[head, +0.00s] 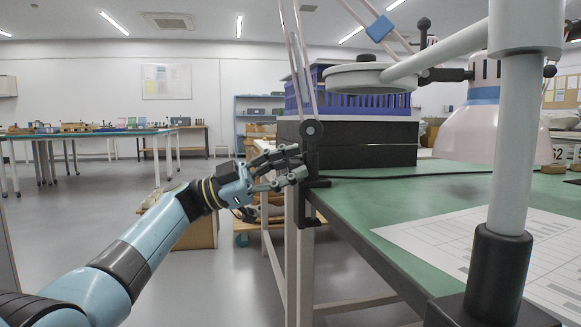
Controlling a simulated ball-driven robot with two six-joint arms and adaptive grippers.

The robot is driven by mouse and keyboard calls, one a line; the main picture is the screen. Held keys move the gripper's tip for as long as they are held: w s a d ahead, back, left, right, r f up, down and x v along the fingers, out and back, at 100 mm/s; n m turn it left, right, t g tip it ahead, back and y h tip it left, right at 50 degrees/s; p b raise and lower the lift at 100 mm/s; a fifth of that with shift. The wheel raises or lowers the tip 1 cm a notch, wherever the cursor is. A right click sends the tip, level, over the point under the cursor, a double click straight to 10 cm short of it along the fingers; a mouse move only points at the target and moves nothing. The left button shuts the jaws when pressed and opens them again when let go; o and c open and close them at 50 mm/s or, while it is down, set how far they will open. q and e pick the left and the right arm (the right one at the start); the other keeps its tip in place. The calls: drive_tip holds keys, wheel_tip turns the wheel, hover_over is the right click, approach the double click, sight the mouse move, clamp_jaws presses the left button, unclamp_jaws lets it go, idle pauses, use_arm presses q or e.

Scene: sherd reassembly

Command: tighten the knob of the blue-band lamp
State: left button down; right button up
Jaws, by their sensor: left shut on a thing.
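The blue-band lamp has a dark clamp and post (311,165) at the left edge of the green table. Its thin pale arms rise out of the picture, and a sloping arm carries a blue band (380,28). Its pale pink shade (492,132), with a blue collar, hangs over the table at the right. My left gripper (297,165) reaches in from the left and is shut at the left side of the post, on the lamp's knob. The fingers mostly hide the knob, so I cannot see how it is turned. My right gripper is not in view.
A grey pole (518,150) with a white ring head (368,77) stands close in front at the right. Dark boxes (350,143) and a blue crate (390,105) stand behind the clamp. Printed sheets (455,245) lie on the green table (370,195). The floor at left is open.

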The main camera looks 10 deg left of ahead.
use_arm(q)
drive_tip(key=c, duration=0.9)
unclamp_jaws()
drive_tip(key=shift+c, duration=0.2)
drive_tip(key=v, duration=1.2)
